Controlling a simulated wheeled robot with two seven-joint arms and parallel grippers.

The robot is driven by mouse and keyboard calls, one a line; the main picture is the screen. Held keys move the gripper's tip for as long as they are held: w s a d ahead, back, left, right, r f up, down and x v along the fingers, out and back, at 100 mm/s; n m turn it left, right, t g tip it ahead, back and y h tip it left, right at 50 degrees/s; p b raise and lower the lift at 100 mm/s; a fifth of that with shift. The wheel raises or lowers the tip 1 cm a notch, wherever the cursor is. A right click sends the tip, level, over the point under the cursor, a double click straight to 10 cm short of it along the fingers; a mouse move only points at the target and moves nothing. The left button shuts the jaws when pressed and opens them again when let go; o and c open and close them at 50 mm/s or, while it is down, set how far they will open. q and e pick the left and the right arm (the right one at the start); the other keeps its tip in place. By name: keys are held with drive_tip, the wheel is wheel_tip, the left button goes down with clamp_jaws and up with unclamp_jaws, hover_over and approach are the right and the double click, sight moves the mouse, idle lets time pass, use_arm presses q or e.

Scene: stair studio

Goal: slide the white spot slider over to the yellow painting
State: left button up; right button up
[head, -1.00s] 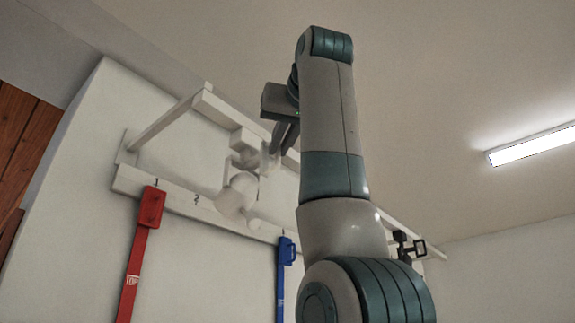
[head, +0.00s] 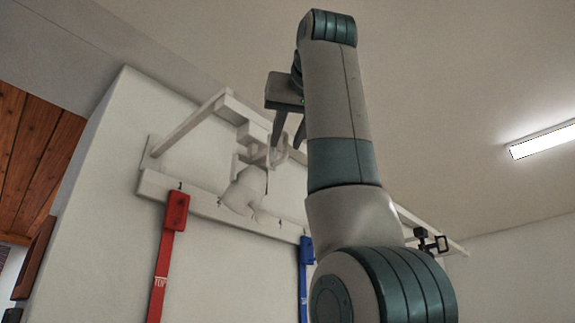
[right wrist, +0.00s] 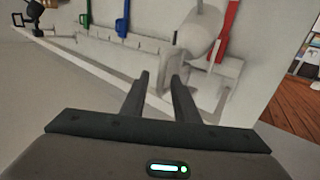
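The white spot slider (head: 246,188) hangs under the white ceiling rail frame, its lamp head near the mark 2 on the lower beam. In the right wrist view its lamp (right wrist: 197,32) is just beyond the fingertips. My right gripper (head: 287,143) reaches up beside the slider's bracket; its two fingers are apart. They also show apart in the right wrist view (right wrist: 161,75), with a white part of the slider near the gap. I cannot tell whether they touch it. The yellow painting and my left gripper are not in view.
A red strap (head: 166,265) and a blue strap (head: 305,272) hang from the lower white beam (head: 205,207). A black fixture (head: 430,241) sits farther right on the rail. The wall meets wooden boards (head: 35,150) at left.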

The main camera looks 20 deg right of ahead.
drive_tip(key=shift+s, duration=0.1)
drive_tip(key=shift+s, duration=0.45)
drive_tip(key=s+a+b, duration=0.3)
drive_tip(key=s+b, duration=0.2)
drive_tip(key=s, duration=1.1)
drive_tip(key=shift+a, duration=0.2)
